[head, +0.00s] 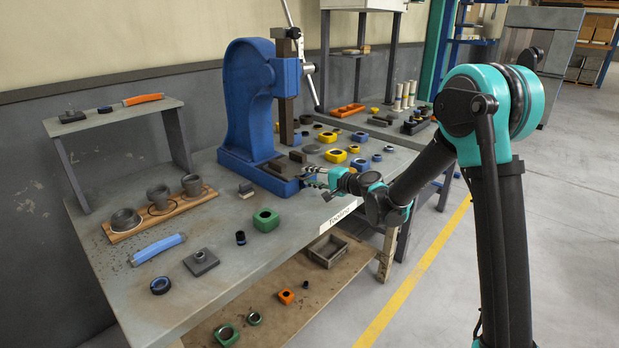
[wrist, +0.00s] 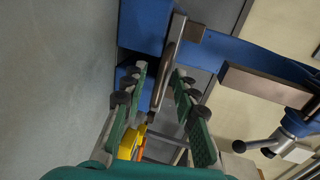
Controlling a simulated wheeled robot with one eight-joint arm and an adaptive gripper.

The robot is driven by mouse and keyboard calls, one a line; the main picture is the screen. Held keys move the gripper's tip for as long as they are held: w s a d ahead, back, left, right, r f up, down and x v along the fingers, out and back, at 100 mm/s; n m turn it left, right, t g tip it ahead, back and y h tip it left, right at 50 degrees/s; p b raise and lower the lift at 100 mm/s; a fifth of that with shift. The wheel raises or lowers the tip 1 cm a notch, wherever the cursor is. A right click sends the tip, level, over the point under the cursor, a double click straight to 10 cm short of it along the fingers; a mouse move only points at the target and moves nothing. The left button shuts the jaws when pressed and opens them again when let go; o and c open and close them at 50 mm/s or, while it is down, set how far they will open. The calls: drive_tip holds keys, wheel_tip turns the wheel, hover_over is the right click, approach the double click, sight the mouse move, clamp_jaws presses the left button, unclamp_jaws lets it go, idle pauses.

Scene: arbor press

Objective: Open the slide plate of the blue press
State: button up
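The blue press (head: 246,95) stands on the grey workbench, with its brown-grey ram (head: 287,112) above its base. Two dark plate pieces (head: 279,165) lie on the base; I cannot tell which is the slide plate. My gripper (head: 306,177) is at the front right corner of the press base. In the wrist view my gripper (wrist: 160,76) is open, its green fingers apart. A thin metal bar (wrist: 173,52) on the blue press shows between and beyond the fingers. I cannot tell whether either finger touches it.
A green block (head: 266,219) and a small dark cylinder (head: 240,238) are on the bench in front of the press. Yellow and blue parts (head: 335,155) lie to its right. A wooden holder with metal cups (head: 160,212) is at left.

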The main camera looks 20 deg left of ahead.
drive_tip(key=shift+w+a, duration=0.15)
drive_tip(key=shift+a, duration=0.1)
drive_tip(key=shift+c, duration=0.6)
clamp_jaws()
